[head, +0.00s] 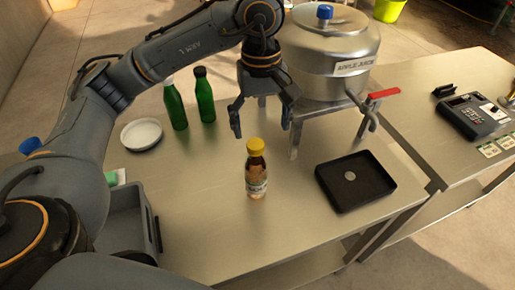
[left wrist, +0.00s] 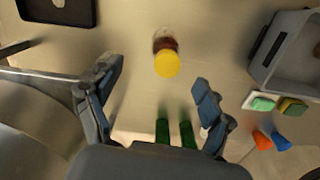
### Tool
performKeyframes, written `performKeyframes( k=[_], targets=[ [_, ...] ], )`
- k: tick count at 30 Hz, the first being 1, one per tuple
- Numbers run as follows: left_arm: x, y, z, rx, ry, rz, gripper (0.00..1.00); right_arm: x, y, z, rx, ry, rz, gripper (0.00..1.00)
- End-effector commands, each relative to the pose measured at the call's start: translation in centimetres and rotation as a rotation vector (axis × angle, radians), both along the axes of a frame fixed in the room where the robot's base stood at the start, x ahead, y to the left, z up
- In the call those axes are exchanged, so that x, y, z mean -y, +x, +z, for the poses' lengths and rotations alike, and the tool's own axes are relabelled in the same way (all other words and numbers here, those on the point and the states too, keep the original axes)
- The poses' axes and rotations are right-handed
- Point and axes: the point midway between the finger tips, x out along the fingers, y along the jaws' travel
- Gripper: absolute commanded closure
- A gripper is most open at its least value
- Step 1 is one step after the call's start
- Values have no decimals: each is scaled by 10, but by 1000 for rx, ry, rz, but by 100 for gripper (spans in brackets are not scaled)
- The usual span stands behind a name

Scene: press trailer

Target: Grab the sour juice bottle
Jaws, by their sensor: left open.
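A small bottle with a yellow cap (head: 257,178) and a pale label stands upright on the metal table. The left wrist view shows its yellow cap (left wrist: 167,63) from above, ahead of the fingers and between their lines. My left gripper (head: 262,118) is open and empty, pointing down above the table behind the bottle, apart from it. Its two fingers also show in the left wrist view (left wrist: 158,100). I cannot read the bottle's label. My right gripper is in neither view.
A steel tank labelled apple juice (head: 328,60), with a red-handled tap, stands right of my gripper. Two green bottles (head: 205,97) and a white dish (head: 141,134) are to the left. A black tray (head: 338,197) lies right; a grey crate (head: 128,222) stands front left.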

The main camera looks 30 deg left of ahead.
Motion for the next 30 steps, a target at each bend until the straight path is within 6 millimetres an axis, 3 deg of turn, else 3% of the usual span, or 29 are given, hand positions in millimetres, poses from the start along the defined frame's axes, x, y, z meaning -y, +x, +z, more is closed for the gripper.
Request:
performKeyframes(
  k=[4,9,18,22,30],
  targets=[
    [-9,-1,-4,20,44,-19,20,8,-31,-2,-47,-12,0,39],
    [-9,-2,-29,16,43,-17,20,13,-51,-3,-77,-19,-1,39],
    [-9,-2,-74,17,42,-15,20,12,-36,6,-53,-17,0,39],
    [-9,-2,-82,19,41,-15,20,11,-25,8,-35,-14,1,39],
    [-12,-6,-109,14,42,-14,20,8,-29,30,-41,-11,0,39]
  ],
)
